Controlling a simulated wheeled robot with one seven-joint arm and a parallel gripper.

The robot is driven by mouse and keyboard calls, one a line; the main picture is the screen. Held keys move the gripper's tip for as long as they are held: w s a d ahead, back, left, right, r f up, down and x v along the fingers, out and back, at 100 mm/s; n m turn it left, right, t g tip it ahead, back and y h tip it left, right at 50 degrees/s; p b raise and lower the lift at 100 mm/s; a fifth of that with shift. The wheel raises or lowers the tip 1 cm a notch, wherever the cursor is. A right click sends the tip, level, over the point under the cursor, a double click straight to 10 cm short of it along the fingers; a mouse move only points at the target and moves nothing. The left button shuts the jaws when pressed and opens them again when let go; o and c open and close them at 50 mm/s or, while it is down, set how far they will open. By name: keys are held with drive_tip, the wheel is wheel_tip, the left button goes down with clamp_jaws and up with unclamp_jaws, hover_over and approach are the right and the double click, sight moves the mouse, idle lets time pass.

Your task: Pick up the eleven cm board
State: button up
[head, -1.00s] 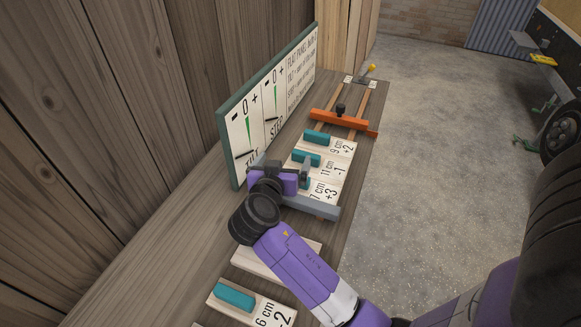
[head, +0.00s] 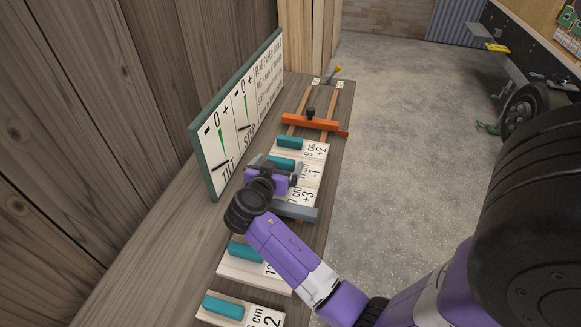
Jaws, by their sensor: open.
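The eleven cm board (head: 303,168) is pale wood, marked "11 cm -1", with a teal block (head: 282,163) on its left end. It lies on the bench between the 9 cm board (head: 316,150) and the 7 cm board (head: 307,195). My gripper (head: 278,168) is open, its fingers around or just above the near side of the teal block. The gripper's purple body hides part of the eleven cm board and the 7 cm board's left end. I cannot tell whether the fingers touch the block.
A green-framed sign (head: 237,115) stands along the wall side. An orange crossbar (head: 310,121) on rails lies beyond the boards. A grey bar (head: 296,212) lies at the 7 cm board's near side. More teal-blocked boards (head: 228,307) are nearer. Open floor (head: 400,130) lies right.

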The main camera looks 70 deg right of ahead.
drive_tip(key=shift+d+f, duration=0.15)
drive_tip(key=shift+d, duration=0.25)
drive_tip(key=c, duration=1.4)
drive_tip(key=shift+c, duration=1)
